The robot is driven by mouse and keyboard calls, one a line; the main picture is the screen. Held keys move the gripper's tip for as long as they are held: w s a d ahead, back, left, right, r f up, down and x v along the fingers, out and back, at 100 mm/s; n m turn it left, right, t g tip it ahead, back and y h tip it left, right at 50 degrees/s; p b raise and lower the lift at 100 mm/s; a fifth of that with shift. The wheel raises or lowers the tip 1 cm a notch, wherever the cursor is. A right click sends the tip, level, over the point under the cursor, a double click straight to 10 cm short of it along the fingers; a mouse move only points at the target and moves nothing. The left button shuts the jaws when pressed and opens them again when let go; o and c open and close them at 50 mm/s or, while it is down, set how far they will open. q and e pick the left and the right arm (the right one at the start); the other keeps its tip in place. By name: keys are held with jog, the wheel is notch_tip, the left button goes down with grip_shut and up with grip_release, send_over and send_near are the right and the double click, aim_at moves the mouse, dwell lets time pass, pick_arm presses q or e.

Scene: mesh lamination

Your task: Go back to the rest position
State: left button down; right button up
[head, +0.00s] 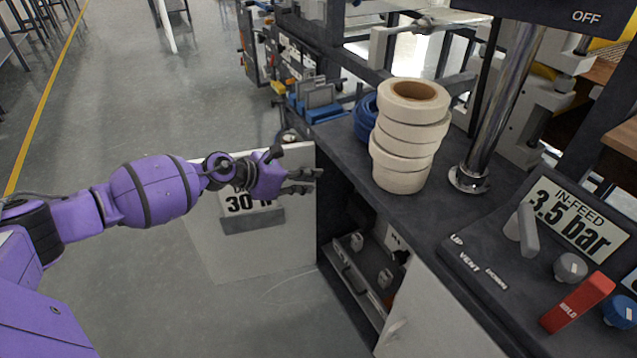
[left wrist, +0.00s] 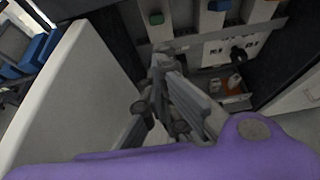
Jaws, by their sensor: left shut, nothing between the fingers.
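My purple left arm comes in from the left in the head view. Its dark left gripper (head: 304,181) is shut and empty, held in front of the open white cabinet door (head: 275,250) and beside the cabinet opening. In the left wrist view the fingers of the left gripper (left wrist: 165,85) point into the cabinet, with the white door (left wrist: 70,95) on the left. My right gripper does not show in either view.
The dark bench top (head: 420,215) carries a stack of cream tape rolls (head: 402,140), a steel column (head: 500,95) and a control panel with a red lever (head: 577,302). Inside the cabinet is a pulled-out drawer (head: 357,283). Open grey floor (head: 130,90) lies at left.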

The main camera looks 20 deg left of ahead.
pick_arm(q)
jog(key=shift+s+a+r, duration=0.2)
jog(key=shift+s+r, duration=0.15)
dwell(0.3)
